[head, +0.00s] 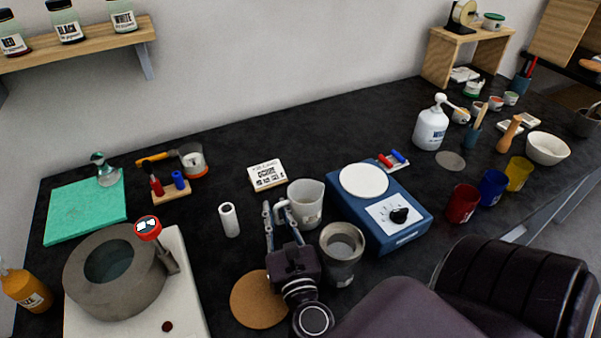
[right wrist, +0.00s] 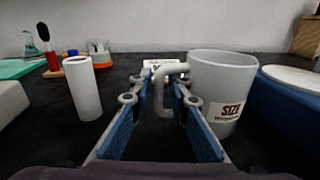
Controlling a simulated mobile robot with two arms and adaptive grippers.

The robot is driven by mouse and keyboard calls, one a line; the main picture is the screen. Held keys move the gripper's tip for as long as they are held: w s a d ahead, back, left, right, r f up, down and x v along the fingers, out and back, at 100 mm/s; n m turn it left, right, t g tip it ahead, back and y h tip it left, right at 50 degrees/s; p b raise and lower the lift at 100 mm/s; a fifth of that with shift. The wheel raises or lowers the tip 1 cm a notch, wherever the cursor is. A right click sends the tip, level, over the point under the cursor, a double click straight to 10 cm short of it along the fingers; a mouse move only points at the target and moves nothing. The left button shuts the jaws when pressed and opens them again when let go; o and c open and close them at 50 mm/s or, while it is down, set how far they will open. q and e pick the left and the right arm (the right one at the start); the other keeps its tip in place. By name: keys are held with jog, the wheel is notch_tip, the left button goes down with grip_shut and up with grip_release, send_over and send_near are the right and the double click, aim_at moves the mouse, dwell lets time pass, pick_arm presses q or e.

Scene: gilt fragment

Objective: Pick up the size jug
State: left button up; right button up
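The size jug (head: 307,208) is a pale grey jug standing upright on the dark bench. In the right wrist view the jug (right wrist: 222,80) carries a label reading SIZE, and its handle (right wrist: 162,94) points left. My right gripper (head: 277,212) is open at the jug's handle side. In the right wrist view the blue-padded fingers of my right gripper (right wrist: 162,88) stand apart, with the handle between them. A gap shows beside the handle, so the fingers are not closed on it. My left gripper is not in view.
A white cylinder (head: 229,219) stands left of my right gripper. A metal cup (head: 341,246) stands close in front of the jug, and a blue hotplate (head: 409,236) is to its right. A cork mat (head: 254,302) lies near my right wrist. A small label card (head: 267,175) is behind.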

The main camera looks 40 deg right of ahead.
grip_shut()
jog(key=shift+r, duration=0.2)
dwell(0.4)
